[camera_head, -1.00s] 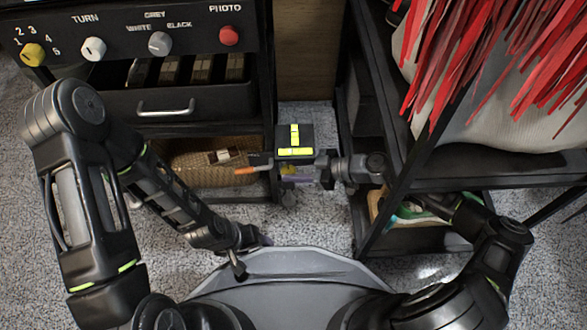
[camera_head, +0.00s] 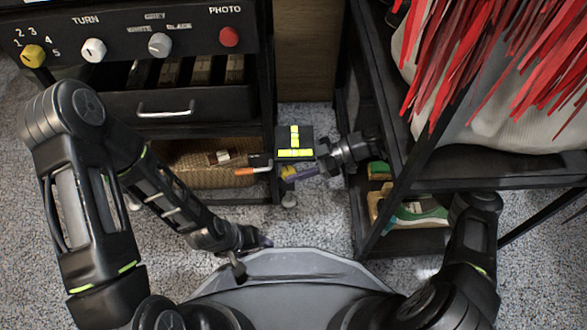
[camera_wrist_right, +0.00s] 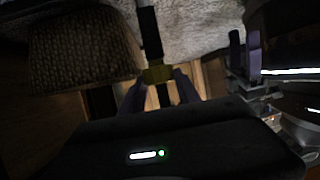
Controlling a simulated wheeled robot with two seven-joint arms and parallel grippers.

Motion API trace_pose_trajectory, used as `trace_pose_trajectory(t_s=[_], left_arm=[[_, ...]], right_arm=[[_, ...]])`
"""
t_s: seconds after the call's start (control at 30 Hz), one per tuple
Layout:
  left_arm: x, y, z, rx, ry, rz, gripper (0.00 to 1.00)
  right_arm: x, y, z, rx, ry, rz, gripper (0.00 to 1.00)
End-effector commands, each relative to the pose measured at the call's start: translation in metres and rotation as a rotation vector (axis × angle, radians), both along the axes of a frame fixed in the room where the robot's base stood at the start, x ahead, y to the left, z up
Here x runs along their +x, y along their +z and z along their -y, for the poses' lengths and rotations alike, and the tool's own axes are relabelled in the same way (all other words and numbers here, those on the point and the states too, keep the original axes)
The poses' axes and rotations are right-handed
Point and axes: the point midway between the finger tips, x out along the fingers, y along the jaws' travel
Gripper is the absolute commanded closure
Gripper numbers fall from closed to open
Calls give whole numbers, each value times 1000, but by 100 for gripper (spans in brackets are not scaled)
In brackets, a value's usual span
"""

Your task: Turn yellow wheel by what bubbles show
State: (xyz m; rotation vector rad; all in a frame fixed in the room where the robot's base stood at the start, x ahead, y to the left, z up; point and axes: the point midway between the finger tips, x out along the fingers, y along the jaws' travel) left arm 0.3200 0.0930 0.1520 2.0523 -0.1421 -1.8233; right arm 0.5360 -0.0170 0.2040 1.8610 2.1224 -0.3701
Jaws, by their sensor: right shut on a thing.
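The yellow wheel (camera_head: 33,56) is a knob at the far left of the black panel, with numbers 1 to 5 around it. No bubbles can be made out. My right gripper (camera_head: 290,173) is well below and right of the wheel, over the floor. It is shut on a slim tool (camera_head: 258,160) with a black body, an orange end and a yellow part. The tool's yellow part (camera_wrist_right: 157,74) sits between the fingers in the right wrist view. My left gripper (camera_head: 262,242) is low, near my base, apart from the panel; its opening is unclear.
The panel also has two white-grey knobs (camera_head: 93,50) and a red PHOTO button (camera_head: 229,37). Below are a drawer (camera_head: 165,107) and a woven basket (camera_head: 190,165). At right, a black rack (camera_head: 440,172) holds red strips above and a green-tan shoe (camera_head: 415,214) below.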

Motion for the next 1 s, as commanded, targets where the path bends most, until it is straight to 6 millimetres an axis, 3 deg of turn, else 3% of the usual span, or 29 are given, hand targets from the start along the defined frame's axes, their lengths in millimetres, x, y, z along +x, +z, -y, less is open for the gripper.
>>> trace_pose_trajectory(t_s=[0.17, 0.2, 0.43, 1.0], left_arm=[[0, 0, 0, 0, 0, 0, 40], [0, 0, 0, 0, 0, 0, 40], [0, 0, 0, 0, 0, 0, 40], [0, 0, 0, 0, 0, 0, 40]], right_arm=[[0, -1, 1, -3, -3, 2, 100], [0, -1, 1, -3, -3, 2, 60], [0, -1, 1, -1, -3, 0, 41], [0, -1, 0, 0, -13, -1, 40]])
